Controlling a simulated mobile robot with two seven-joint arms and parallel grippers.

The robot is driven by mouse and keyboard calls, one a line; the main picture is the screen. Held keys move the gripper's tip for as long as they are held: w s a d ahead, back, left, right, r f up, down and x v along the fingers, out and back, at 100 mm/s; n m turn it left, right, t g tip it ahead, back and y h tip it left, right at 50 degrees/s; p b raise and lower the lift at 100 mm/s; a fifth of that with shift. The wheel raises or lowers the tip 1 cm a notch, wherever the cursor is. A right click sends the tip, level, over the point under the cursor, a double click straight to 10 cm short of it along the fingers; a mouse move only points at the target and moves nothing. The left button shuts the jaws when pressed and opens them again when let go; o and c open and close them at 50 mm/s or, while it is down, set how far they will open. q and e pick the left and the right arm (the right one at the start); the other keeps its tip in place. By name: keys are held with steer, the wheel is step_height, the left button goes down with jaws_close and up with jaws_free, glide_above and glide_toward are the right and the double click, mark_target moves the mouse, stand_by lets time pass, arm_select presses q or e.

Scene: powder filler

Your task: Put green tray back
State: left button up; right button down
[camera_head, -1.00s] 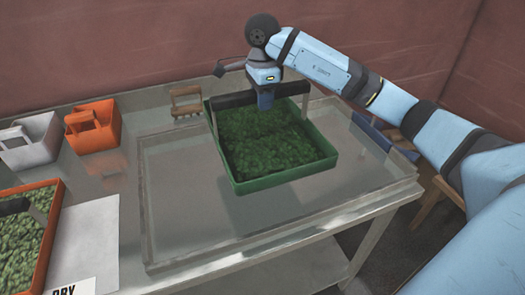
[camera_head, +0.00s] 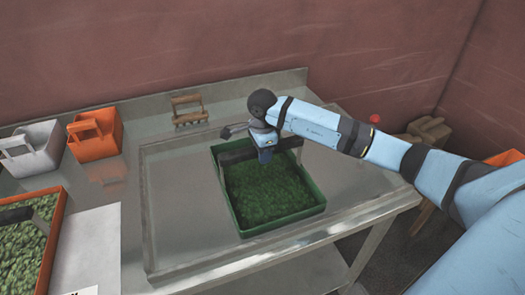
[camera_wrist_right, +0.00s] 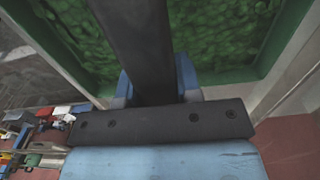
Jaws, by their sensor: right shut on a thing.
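The green tray (camera_head: 239,213) holds dark green leafy or granular stuff (camera_head: 265,190) and has a dark handle bar (camera_head: 235,157) across its far part. My right gripper (camera_head: 265,155) is shut on that handle from above. The tray is level, low over or on the marked-off rectangle of the metal table; I cannot tell whether it touches. The wrist view shows the dark handle (camera_wrist_right: 140,45) running into my gripper, with the green tray wall (camera_wrist_right: 293,35) at right. My left gripper is not in view.
The metal table (camera_head: 180,245) has bare room around the tray. An orange-rimmed tray (camera_head: 62,208) and a white sheet (camera_head: 95,240) lie left. A white holder (camera_head: 40,150), an orange holder (camera_head: 98,145) and a small wooden rack (camera_head: 188,108) stand behind. Wooden blocks (camera_head: 430,132) are at right.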

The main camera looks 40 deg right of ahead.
steer(key=c, duration=0.8)
jaws_free()
steer(key=shift+r, duration=0.1)
steer(key=shift+r, duration=0.2)
step_height(320, 180, up, 12)
steer(key=shift+f+b, duration=0.15)
steer(key=shift+b, duration=0.8)
